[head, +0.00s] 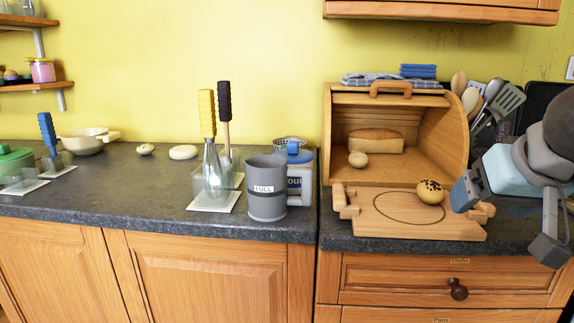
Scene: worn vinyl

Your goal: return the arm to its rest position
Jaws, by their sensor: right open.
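My right gripper (505,226) comes in at the right edge of the head view, above the right end of the counter. Its jaws are apart, and I see nothing held between them. One blue-tipped finger is close to a seeded bun (430,192) on a wooden board (385,226); I cannot tell whether they touch. The gripper and arm cover part of the counter and the board's right end. My left gripper is not in view.
An open wooden bread box (455,130) holding a loaf (375,141) and a small roll (358,159) stands behind the board. Utensils (495,108) stand close behind my arm. A grey "FULL" canister (266,200) is left of the board.

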